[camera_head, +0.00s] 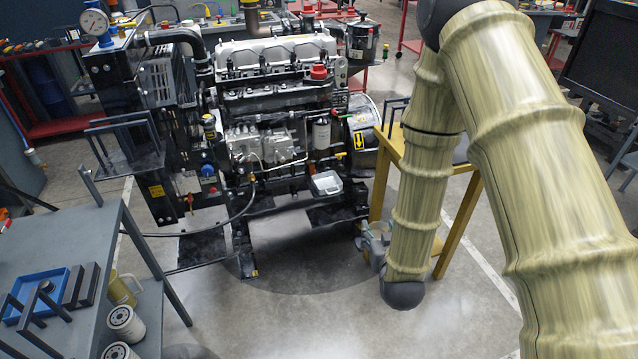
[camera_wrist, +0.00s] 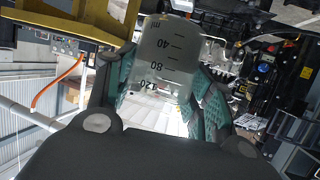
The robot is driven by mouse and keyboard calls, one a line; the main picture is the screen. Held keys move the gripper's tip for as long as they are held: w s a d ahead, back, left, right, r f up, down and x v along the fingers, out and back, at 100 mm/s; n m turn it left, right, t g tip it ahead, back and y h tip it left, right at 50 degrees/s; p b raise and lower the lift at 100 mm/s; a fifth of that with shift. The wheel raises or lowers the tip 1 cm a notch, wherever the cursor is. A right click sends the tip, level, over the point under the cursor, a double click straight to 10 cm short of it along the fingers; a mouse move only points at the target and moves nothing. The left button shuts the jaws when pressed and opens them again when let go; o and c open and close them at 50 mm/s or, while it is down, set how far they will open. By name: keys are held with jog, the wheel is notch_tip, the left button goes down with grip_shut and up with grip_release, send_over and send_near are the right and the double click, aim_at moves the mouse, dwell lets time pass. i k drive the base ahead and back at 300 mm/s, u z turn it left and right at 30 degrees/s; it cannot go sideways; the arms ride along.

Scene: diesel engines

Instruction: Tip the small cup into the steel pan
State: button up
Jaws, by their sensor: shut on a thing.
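My gripper (camera_wrist: 160,88) is shut on the small cup (camera_wrist: 165,55), a clear measuring cup with black mL marks. Its teal finger pads press on the cup's two sides. The wrist view is upside down, with the roof low in the picture; the cup looks roughly upright, its exact tilt and contents unclear. In the head view my gripper (camera_head: 374,243) is low beside the yellow stand, partly behind my arm. A small pale rectangular pan (camera_head: 327,184), seemingly the steel pan, sits at the engine's lower front, left of and above my gripper in the picture.
The engine (camera_head: 275,110) with hoses and pipes stands behind the pan. A yellow-legged stand (camera_head: 460,220) is close at the right of my gripper. A grey bench (camera_head: 75,235) with a blue tray (camera_head: 38,291) is at the left. The floor in front is clear.

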aim_at(329, 182)
jog(key=u, duration=0.7)
jog(key=i, duration=1.85)
jog(key=z, duration=0.85)
